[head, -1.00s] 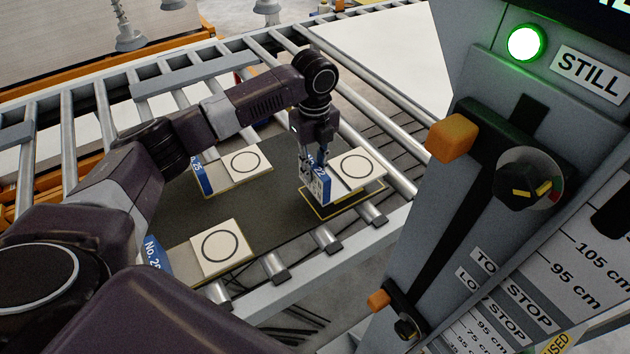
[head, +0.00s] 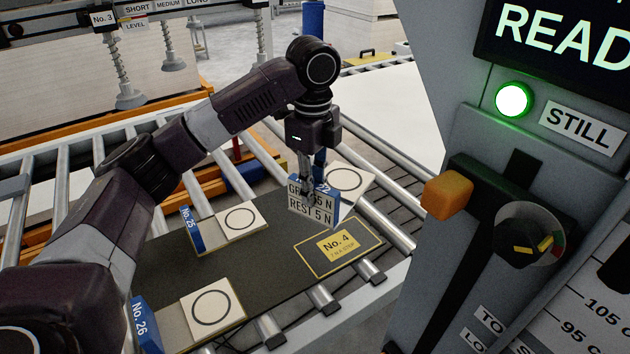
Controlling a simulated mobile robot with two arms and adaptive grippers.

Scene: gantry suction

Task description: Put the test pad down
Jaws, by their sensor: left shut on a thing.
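My left gripper (head: 306,190) is shut on a test pad (head: 348,181). The pad has a pale top with a black ring, a blue edge, and a white label reading "REST 5 N" facing me; the fingers hide part of the label. The pad appears raised above the dark mat (head: 270,265), beyond a yellow-outlined place marked No. 4 (head: 338,246), which looks empty. Pad No. 25 (head: 239,218) and pad No. 26 (head: 212,306) sit on the mat to the left. My right gripper is out of view.
A grey control column (head: 455,130) with a lit green lamp (head: 513,99), a STILL sign and an orange-handled lever (head: 447,193) stands at the right. Rollers (head: 375,217) surround the mat. Suction cups (head: 130,95) hang at the upper left.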

